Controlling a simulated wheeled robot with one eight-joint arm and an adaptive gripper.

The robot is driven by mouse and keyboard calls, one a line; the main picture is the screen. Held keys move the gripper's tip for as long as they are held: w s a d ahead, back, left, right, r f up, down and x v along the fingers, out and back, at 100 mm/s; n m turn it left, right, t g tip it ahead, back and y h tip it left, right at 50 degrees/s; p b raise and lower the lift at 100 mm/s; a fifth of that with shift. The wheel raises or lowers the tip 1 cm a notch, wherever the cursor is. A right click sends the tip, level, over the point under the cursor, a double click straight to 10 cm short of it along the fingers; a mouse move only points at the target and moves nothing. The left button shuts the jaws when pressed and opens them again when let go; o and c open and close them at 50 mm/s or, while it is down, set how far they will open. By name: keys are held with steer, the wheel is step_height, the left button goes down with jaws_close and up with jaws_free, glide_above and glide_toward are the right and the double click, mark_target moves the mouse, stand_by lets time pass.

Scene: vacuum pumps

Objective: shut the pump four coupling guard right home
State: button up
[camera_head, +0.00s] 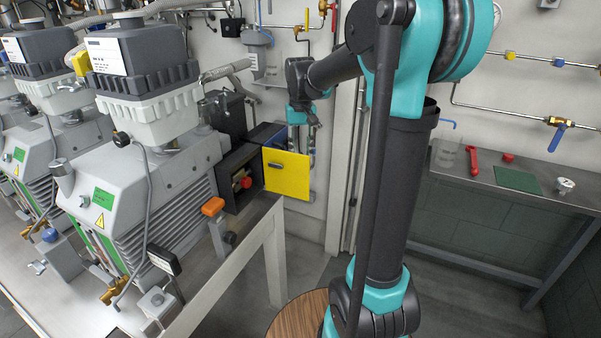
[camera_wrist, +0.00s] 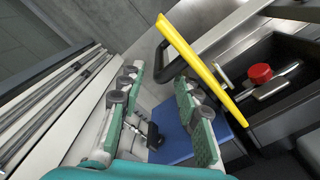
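The yellow coupling guard (camera_head: 287,172) stands swung open from a dark housing (camera_head: 239,178) at the end of the nearest pump. The housing's opening shows a red part (camera_head: 246,182). In the wrist view the guard (camera_wrist: 203,66) appears nearly edge-on, with the red knob (camera_wrist: 260,73) inside the housing to its right. My gripper (camera_head: 302,142) is at the guard's upper edge, apparently just behind it; whether they touch I cannot tell. In the wrist view my gripper's fingers (camera_wrist: 157,80) are spread apart, with nothing held between them.
The pump (camera_head: 135,190) and its bench (camera_head: 235,262) fill the left. A blue panel (camera_wrist: 178,132) lies beyond my fingers. A wall with pipes is behind. A side bench (camera_head: 500,182) with a red wrench (camera_head: 473,160) stands right, with open floor between.

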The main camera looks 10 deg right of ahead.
mark_target(301, 172)
step_height(301, 172, down, 8)
steer(key=shift+d, duration=0.1)
stand_by(0.4)
jaws_close()
